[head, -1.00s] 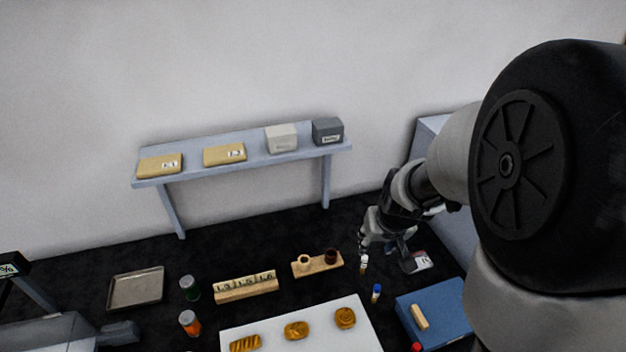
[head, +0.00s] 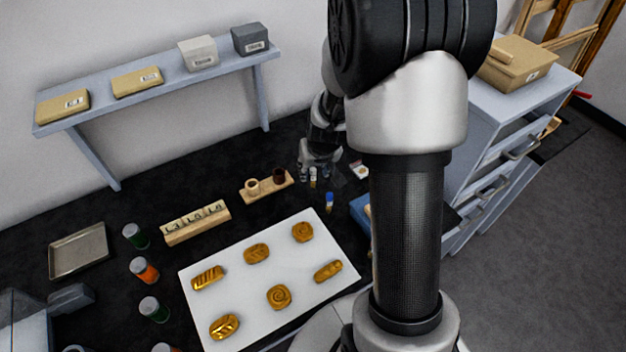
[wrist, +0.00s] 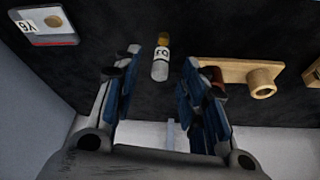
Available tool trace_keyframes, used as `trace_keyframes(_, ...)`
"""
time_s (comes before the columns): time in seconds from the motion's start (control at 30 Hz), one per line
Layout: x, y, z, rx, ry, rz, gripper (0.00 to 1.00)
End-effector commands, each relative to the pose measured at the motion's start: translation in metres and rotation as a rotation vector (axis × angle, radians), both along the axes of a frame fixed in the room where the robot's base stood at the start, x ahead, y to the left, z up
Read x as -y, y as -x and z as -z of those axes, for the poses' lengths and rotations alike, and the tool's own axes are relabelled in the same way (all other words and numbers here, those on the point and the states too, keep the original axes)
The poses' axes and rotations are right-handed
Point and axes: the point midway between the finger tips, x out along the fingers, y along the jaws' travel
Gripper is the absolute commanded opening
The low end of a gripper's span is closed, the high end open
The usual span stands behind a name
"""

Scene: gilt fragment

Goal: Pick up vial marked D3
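A small vial with a yellow-brown top and a white label (wrist: 160,60) shows in the wrist view, ahead of and between my fingertips. Its label is inverted and blurred; I cannot read it for certain as D3. In the head view this vial (head: 313,177) stands on the black surface right by my gripper (head: 317,167). In the wrist view my gripper (wrist: 160,66) is open, with a blue-padded finger on either side and clear gaps to the vial. A second vial with a blue cap (head: 329,202) stands nearer the camera in the head view.
A wooden holder (wrist: 225,69) with ring cups lies close to the right finger in the wrist view. A labelled card (wrist: 45,26) lies to the left. In the head view, a white board (head: 240,300) with gilt pieces and a blue block (head: 360,211) are nearby.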

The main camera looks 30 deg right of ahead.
Motion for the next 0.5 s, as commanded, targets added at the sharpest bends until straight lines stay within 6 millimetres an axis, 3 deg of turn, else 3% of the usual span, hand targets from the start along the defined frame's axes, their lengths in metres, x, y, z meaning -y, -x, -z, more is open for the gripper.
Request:
trace_keyframes(0.03,0.001,-0.003,0.012,-0.002,0.0,0.0,0.39)
trace_keyframes(0.17,0.002,-0.01,0.026,-0.001,0.0,-0.001,0.39)
trace_keyframes(0.4,0.002,-0.011,0.026,0.0,0.0,-0.001,0.39)
trace_keyframes(0.5,0.002,-0.011,0.026,0.0,0.0,-0.001,0.32)
